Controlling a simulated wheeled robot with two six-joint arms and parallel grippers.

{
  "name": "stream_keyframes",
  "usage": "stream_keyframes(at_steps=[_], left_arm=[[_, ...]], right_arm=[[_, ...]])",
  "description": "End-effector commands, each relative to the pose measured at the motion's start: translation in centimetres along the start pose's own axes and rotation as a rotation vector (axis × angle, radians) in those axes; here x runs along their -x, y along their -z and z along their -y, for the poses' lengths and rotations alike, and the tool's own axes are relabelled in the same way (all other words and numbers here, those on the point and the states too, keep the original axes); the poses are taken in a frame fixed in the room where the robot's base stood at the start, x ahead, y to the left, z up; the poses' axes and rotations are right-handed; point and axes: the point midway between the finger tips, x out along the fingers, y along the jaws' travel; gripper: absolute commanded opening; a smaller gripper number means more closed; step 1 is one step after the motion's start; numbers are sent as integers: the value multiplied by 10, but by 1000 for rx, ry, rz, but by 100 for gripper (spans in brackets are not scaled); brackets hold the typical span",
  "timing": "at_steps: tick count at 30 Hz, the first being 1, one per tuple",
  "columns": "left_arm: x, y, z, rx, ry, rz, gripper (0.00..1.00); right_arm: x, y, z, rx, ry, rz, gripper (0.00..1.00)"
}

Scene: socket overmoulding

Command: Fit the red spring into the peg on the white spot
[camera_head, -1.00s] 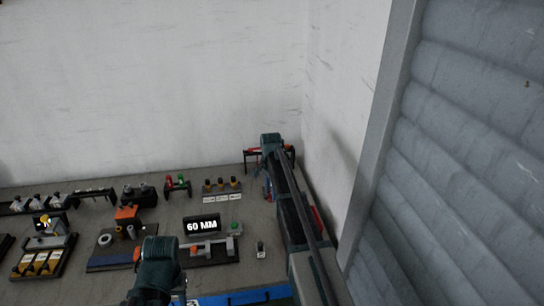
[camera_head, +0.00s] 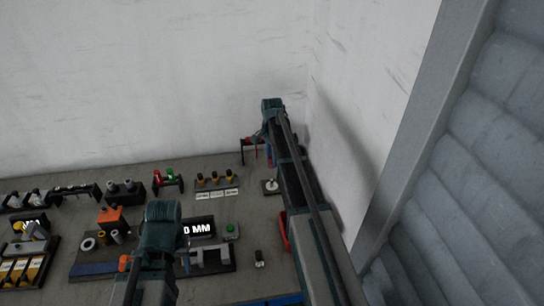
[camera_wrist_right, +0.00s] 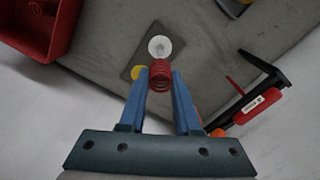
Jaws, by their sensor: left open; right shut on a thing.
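The red spring (camera_wrist_right: 161,75) is between the blue fingertips of my right gripper (camera_wrist_right: 160,82) in the right wrist view, and the gripper is shut on it. The peg with a round white top (camera_wrist_right: 159,46) stands on a dark plate just beyond the spring in that view. The spring's height above the peg is hard to tell. In the head view, the peg (camera_head: 271,184) is at the right of the table, with my right gripper (camera_head: 268,150) near it. My left gripper (camera_head: 160,240) is over the front middle of the table; its fingers are mostly hidden.
A black rack (camera_head: 249,150) with red parts stands behind the peg, and a red bin (camera_head: 285,232) lies beside my right arm. A wall closes the right side.

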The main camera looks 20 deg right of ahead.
Motion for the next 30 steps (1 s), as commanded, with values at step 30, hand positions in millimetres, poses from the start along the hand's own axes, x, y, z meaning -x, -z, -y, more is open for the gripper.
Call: stream_keyframes(at_steps=[30], left_arm=[[-57,4,-6,1,0,0,45]], right_arm=[[-58,0,0,0,0,0,0]])
